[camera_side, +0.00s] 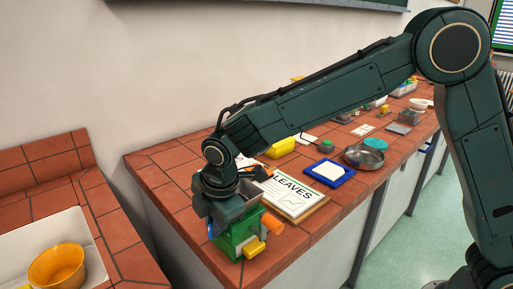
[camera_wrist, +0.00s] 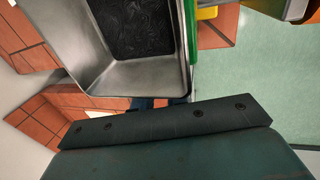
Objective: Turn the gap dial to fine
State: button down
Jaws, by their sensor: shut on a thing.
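The green machine (camera_side: 238,238) stands at the near left corner of the tiled bench. It has a grey metal hopper on top, an orange cylinder (camera_side: 271,222) and a yellow block (camera_side: 254,249) on its right side. The hopper (camera_wrist: 112,78), with dark contents, fills the upper middle of the wrist view. My gripper (camera_side: 208,217) is down at the machine's left side, shut on what seems to be the gap dial. A small blue part (camera_side: 211,230) shows there, and blue also shows in the wrist view. The dial's face, its setting and my fingertips are mostly hidden.
A board marked LEAVES (camera_side: 293,200) lies close behind the machine. A blue tray (camera_side: 344,176), a metal bowl (camera_side: 364,157) and a yellow tub (camera_side: 281,149) stand farther back. An orange bowl (camera_side: 57,268) sits in the sink at left. The bench edge is close.

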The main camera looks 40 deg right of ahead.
jog(key=c, duration=1.4)
grip_release()
jog(key=shift+r, duration=0.1)
jog(key=v, duration=1.3)
jog(key=shift+r, duration=0.3)
jog(key=shift+o, duration=0.4)
